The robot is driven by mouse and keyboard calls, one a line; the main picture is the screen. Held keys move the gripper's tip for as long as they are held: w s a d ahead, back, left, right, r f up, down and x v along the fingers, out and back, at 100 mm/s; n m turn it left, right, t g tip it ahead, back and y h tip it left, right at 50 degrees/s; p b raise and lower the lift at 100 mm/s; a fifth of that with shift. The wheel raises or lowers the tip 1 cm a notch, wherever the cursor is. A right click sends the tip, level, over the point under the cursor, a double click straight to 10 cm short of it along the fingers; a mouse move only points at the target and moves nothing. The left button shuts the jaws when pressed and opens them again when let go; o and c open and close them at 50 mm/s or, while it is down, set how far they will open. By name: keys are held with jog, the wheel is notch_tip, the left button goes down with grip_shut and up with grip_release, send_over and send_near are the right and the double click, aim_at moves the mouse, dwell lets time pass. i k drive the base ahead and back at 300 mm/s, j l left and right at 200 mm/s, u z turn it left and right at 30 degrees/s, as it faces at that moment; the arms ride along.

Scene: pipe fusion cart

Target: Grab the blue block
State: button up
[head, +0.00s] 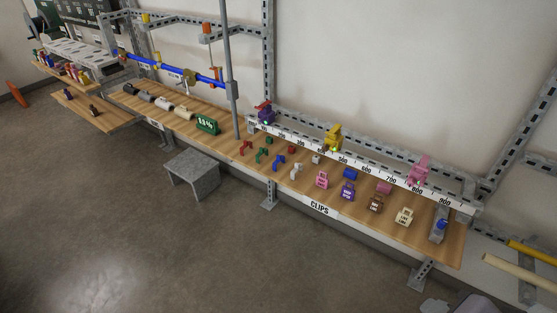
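Several small blue things are on the long wooden bench (335,222). A plain blue block-like piece (350,174) lies right of the middle, just in front of the white number strip (366,169). A blue clip-shaped piece (278,161) lies farther left, among red and green ones. Another small blue piece (442,224) sits on a grey holder at the bench's right end. I cannot tell which is the blue block. No fingers of my gripper show in the head view.
Pink (322,180), purple (347,191), brown (376,203) and cream (404,216) labelled blocks stand along the front. A grey upright post (230,60) rises at the bench's left part. A grey stool (191,176) stands before it. The floor in front is mostly clear.

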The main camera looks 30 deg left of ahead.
aim_at(349, 173)
jog(key=u, duration=0.65)
jog(key=i+j, duration=0.1)
jog(key=i, duration=0.55)
jog(key=i+j+z, duration=0.1)
jog(key=i, duration=0.55)
jog(key=i+j, duration=0.15)
jog(key=i, duration=0.5)
jog(key=l+z, duration=0.05)
